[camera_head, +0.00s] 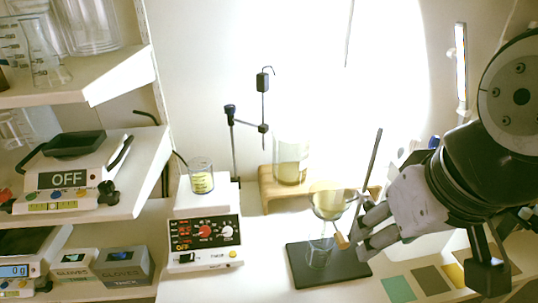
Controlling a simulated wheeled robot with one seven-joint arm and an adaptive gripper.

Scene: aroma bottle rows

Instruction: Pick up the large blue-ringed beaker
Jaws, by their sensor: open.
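I cannot make out a blue ring on any glass vessel, so I cannot tell which is the task's beaker. A large clear beaker (291,158) with pale yellowish contents stands upright on a wooden stand. A smaller beaker (201,178) with yellow contents sits on the hotplate. Another clear glass vessel (320,252) stands on a black base (300,274) below a glass funnel (330,202). My gripper (354,242) is open, its fingers pointing left, close beside the funnel and that vessel. Contact there cannot be told.
The hotplate (205,243) stands left of the black base. The wooden stand (268,193) is behind. A thin rod (369,158) rises near my gripper. Shelves (125,77) with glassware fill the left. Glove boxes (124,266) stand at lower left. Coloured squares (398,289) lie at front right.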

